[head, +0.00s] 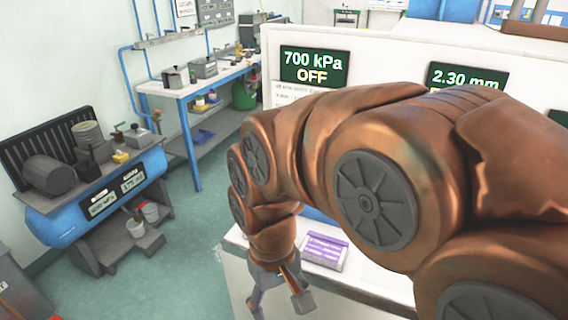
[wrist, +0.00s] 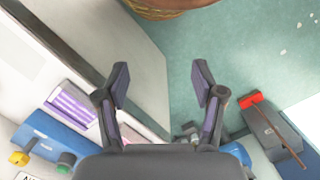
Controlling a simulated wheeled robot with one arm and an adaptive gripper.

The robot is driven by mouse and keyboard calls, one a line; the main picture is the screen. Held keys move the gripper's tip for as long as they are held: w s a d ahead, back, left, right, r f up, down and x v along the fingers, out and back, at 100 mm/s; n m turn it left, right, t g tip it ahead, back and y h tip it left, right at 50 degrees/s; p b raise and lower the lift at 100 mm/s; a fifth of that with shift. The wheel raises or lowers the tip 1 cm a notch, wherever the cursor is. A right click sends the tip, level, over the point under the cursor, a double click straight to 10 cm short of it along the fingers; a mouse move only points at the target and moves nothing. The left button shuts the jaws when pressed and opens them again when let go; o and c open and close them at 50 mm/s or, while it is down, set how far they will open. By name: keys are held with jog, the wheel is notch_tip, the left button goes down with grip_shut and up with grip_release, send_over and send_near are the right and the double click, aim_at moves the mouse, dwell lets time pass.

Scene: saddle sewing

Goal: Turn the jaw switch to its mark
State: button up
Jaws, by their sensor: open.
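My gripper (head: 279,300) hangs at the end of my copper-coloured arm, in front of the white bench in the head view. In the wrist view its two fingers (wrist: 162,80) are spread wide with nothing between them. I cannot tell for sure which thing is the jaw switch, and no mark for it is readable. My arm hides much of the bench in the head view.
A purple-striped block (head: 323,250) lies on the white bench beside my gripper. Displays read "700 kPa OFF" (head: 315,66) and "2.30 mm" (head: 467,80). A blue compressor (head: 95,205) and a workbench (head: 200,80) stand at the left. Green floor (head: 195,235) is clear between.

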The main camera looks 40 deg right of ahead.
jog(key=w+d+r+m, duration=0.2)
jog(key=w+d+r, duration=0.15)
jog(key=w, duration=0.55)
jog(key=w+d+r+m, duration=0.25)
jog(key=w+d, duration=0.25)
jog(key=w, duration=0.5)
jog(key=w+d+m, duration=0.1)
jog(key=w+d, duration=0.3)
jog(key=w+d+r+m+t, duration=0.1)
jog(key=w+d, duration=0.4)
jog(key=w+d+m, duration=0.2)
jog(key=w+d, duration=0.2)
jog(key=d, duration=0.1)
jog(key=shift+w+r+t+p, duration=0.3)
jog(key=shift+w+r, duration=0.05)
jog(key=shift+w+d+f, duration=0.1)
jog(key=shift+w+d, duration=0.1)
jog(key=shift+d, duration=0.2)
jog(key=shift+f+p, duration=1.1)
jog(key=shift+f, duration=2.7)
jog(key=c, duration=1.1)
